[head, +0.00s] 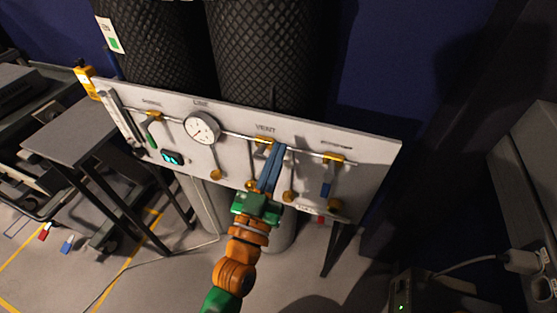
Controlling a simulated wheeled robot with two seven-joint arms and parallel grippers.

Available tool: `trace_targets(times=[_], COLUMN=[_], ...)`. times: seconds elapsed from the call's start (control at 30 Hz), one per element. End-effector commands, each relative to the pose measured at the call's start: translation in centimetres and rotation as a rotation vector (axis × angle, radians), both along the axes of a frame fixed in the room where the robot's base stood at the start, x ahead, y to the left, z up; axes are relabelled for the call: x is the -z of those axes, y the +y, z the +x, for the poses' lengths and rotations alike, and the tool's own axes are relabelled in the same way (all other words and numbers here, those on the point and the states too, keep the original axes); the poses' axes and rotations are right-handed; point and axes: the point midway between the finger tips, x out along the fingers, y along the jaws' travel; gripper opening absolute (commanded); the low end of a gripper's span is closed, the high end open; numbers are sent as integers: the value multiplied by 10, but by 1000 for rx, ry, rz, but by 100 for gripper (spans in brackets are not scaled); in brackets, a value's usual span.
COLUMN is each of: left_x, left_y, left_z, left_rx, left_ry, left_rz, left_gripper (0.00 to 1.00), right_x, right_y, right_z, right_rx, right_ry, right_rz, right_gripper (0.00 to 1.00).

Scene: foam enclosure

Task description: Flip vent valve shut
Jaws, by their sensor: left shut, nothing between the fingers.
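The grey-white valve panel (232,165) stands in front of me, with a thin pipe running across it. The VENT label (265,127) is on its upper middle. Just below the label is the vent valve's brass body (262,140) on the pipe. My left gripper (276,147) is shut and empty, its long blue fingers reaching up the panel to just right of the vent valve. The fingers and hand cover the area below the valve, so its handle's position cannot be made out. I cannot tell whether the fingertips touch the valve. My right gripper is not in view.
A round gauge (202,128) and a green-handled valve (152,118) are left of the vent valve. A blue-handled valve (327,188), handle hanging down, is to the right. Black mesh cylinders (262,55) stand behind the panel. A grey table (72,130) stands at left.

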Motion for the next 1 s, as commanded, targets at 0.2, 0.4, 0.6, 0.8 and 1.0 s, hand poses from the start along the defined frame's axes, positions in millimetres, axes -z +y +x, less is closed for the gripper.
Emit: trace_targets(times=[0.2, 0.4, 0.6, 0.8, 1.0], left_x=[24, 36, 36, 37, 39], left_y=[-4, -4, -4, -4, -4], left_z=[12, 11, 11, 11, 11], left_rx=[2, 0, 0, 0, 0], left_ry=[4, 1, 1, -1, -16], left_rz=[2, -1, -1, 5, 49], left_gripper=[0, 0, 0, 0, 0], right_x=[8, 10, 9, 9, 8], right_y=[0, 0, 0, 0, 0], right_z=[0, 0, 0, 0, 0], right_rx=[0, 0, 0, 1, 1], right_ry=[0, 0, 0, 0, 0], right_rz=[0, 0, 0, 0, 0], right_gripper=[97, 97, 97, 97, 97])
